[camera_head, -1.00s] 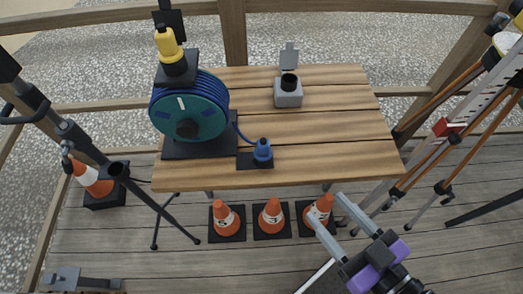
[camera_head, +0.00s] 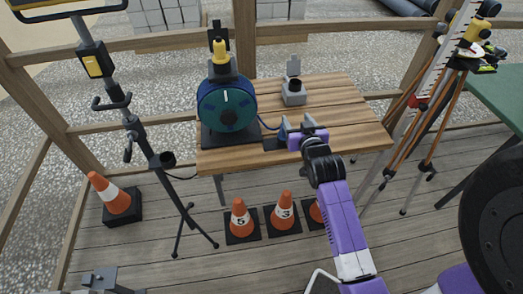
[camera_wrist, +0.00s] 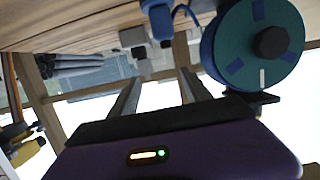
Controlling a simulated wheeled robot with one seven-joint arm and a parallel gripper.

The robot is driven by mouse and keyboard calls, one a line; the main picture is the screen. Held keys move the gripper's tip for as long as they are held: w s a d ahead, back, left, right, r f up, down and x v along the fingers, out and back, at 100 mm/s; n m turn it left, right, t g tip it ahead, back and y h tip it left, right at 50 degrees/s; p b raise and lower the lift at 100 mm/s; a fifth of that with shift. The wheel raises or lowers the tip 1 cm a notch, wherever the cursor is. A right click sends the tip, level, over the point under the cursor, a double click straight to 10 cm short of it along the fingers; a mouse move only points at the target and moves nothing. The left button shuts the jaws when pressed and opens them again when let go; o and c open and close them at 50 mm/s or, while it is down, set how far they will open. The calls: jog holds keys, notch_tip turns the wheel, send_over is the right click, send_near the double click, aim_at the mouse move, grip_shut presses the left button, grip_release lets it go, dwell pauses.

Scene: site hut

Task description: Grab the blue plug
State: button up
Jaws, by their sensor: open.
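In the wrist view, my gripper (camera_wrist: 158,78) is open with nothing between the fingers. The plug (camera_wrist: 158,18) shows there beyond the fingertips, near the top edge. Whether a finger touches it I cannot tell.
A grey socket box (camera_head: 294,92) with its lid up stands farther back on the table. Orange cones (camera_head: 240,218) stand on the deck below the front edge. A black stand (camera_head: 165,165) is left, and a tripod (camera_head: 420,130) is right.

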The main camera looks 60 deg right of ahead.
jog(key=shift+g+y, duration=0.4)
jog(key=shift+y, duration=0.2)
jog(key=shift+w+d+f+p, duration=0.25)
jog(key=shift+w+d+f, duration=0.2)
jog(key=shift+w+f, duration=0.6)
jog(key=shift+w+d+f+p, duration=0.2)
jog(key=shift+w+d+f, duration=0.3)
jog(key=shift+f, duration=0.9)
jog(key=shift+w+d+f+p, duration=0.3)
jog(key=shift+w+f, duration=0.55)
jog(key=shift+f, duration=0.4)
grip_shut()
